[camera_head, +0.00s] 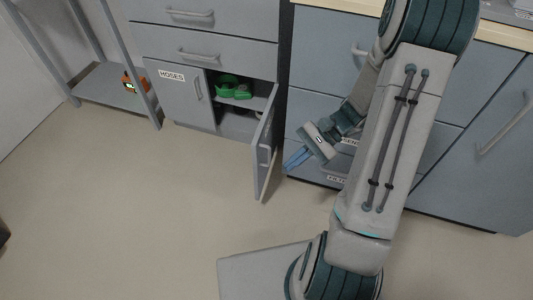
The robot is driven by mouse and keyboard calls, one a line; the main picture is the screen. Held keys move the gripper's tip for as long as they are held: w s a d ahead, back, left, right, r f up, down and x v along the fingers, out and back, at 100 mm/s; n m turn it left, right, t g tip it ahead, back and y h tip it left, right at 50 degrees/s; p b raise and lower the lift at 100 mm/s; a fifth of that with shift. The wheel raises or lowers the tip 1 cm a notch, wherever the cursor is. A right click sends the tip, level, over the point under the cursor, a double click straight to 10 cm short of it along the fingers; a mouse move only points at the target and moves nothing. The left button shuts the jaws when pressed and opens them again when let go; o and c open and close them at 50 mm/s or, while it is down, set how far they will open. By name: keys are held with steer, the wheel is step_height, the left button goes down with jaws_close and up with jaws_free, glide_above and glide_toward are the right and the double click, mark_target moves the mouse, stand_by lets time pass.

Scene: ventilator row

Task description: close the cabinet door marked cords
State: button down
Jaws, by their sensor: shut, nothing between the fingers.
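A grey cabinet door (264,160) stands open, swung out toward me from the right side of its compartment. I see it almost edge-on, and no label can be read on it. The open compartment (258,103) shows a green item (230,87) on a shelf and dark things below. My gripper (294,160), with blue fingers, is just to the right of the open door, pointing down and left. Its fingers are shut and empty. They appear apart from the door, though depth is hard to judge.
A shut door marked HOSES (177,90) is left of the compartment, with drawers (205,55) above. Grey drawers (315,75) stand to the right, partly hidden by my arm. An open rack (100,84) holds an orange device (134,82). The floor (150,200) in front is clear.

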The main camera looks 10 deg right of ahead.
mark_target(257, 153)
steer(key=w+d+f+m+t+y, duration=0.5)
steer(key=d+f+m+t, duration=0.2)
steer(key=f+m+t, duration=0.45)
steer(key=shift+m+g+y, duration=0.25)
steer(key=shift+g+y, duration=0.05)
steer(key=shift+g, duration=0.15)
steer(key=b+x, duration=0.1)
steer(key=x, duration=0.3)
steer(key=b+x, duration=0.2)
steer(key=x, duration=0.2)
steer(key=b+x, duration=0.1)
steer(key=x, duration=0.3)
steer(key=shift+w+a+f, duration=0.1)
steer(key=shift+w+f, duration=0.05)
steer(key=shift+w, duration=0.25)
steer(key=shift+w+a+b, duration=0.25)
steer(key=shift+a+b, duration=0.1)
steer(key=shift+a, duration=0.15)
steer(key=shift+w+a, duration=0.1)
